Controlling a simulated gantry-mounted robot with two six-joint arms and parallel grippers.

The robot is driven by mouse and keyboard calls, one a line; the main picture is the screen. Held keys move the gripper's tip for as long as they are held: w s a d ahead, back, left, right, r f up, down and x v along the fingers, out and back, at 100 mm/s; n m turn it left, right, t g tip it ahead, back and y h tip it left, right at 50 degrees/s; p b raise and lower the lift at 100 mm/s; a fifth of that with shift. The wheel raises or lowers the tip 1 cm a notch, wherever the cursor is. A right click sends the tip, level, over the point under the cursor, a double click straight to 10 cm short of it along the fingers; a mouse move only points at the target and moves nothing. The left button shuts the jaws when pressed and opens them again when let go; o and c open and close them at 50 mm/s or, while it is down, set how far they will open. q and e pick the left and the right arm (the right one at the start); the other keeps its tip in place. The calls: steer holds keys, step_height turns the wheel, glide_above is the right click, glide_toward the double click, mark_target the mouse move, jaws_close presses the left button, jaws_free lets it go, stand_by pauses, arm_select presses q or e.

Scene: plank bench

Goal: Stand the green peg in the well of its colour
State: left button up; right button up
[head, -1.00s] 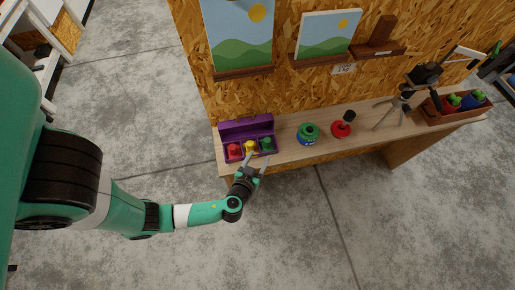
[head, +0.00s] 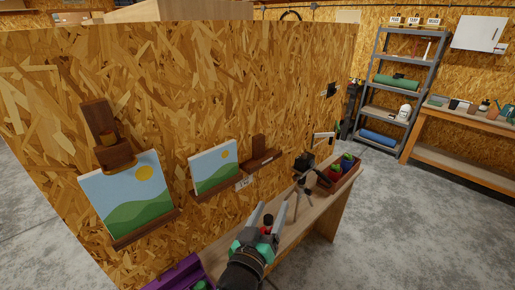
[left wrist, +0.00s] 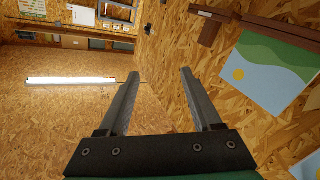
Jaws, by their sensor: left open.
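My left gripper (head: 273,214) is open above the bench in the head view, its two fingers pointing away along the bench. In the left wrist view the same gripper (left wrist: 163,92) has nothing between its fingers. The purple case (head: 172,279) shows only partly at the bottom edge of the head view. A bit of green in it, likely the green peg (head: 200,285), is cut off by the edge. The green well cannot be made out clearly; my gripper covers that part of the bench. My right gripper is not in view.
A red item with a black knob (head: 267,219) is partly hidden behind my left gripper. A small tripod (head: 303,197) and a wooden planter box (head: 345,178) stand farther along the bench (head: 318,211). A chipboard wall (head: 250,100) with landscape pictures (head: 127,197) rises behind it.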

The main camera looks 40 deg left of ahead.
arm_select(q)
steer(key=s+d+r+m+t+h, duration=0.1)
steer(key=s+d+r+m+t, duration=0.15)
steer(key=r, duration=0.75)
steer(key=s+d+r+m+t+h, duration=0.1)
steer(key=r+t+h, duration=0.15)
steer(key=r, duration=0.85)
steer(key=s+d+r+m+t+h, duration=0.2)
steer(key=s+r+t, duration=0.1)
steer(key=r, duration=0.4)
steer(key=s+d+r+m+t+h, duration=0.2)
steer(key=s+r+m+h, duration=0.1)
steer(key=s+r, duration=0.3)
steer(key=shift+s+r+t, duration=0.25)
steer(key=shift+r+t, duration=0.15)
steer(key=shift+r, duration=0.05)
steer(key=shift+d+m, duration=0.1)
steer(key=shift+m, duration=0.15)
step_height(320, 180, up, 18)
steer(key=p, duration=1.8)
step_height(320, 180, down, 56)
steer(key=b, duration=5.5)
steer(key=shift+r, duration=0.2)
